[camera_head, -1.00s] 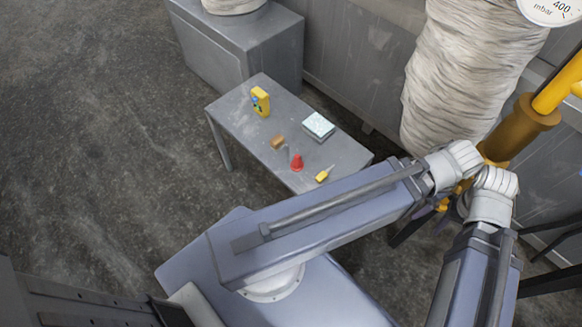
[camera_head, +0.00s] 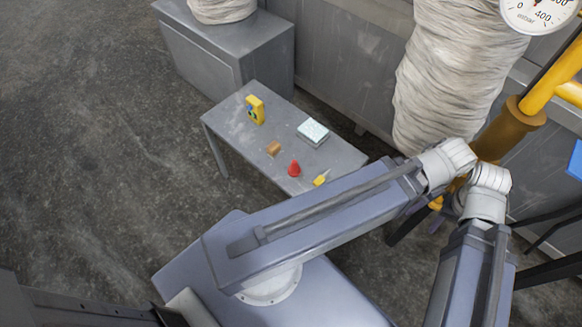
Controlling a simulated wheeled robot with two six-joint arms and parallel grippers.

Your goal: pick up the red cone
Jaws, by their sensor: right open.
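The red cone (camera_head: 294,169) stands upright on the near part of a small grey table (camera_head: 232,130). It is clear of my arm in the picture and nothing holds it. My right arm (camera_head: 315,220) crosses the lower middle, bends at the right and runs down to the bottom edge. My right gripper is open and away from the cone; its fingertips cannot be made out. My left gripper is not in view.
The table also bears a yellow box-like object (camera_head: 255,109), a small brown block (camera_head: 273,148), a pale blue-white block (camera_head: 313,132) and a yellow-handled item (camera_head: 321,179). A grey cabinet (camera_head: 225,55) stands behind. A yellow pole (camera_head: 553,75) rises at right. Floor at left is clear.

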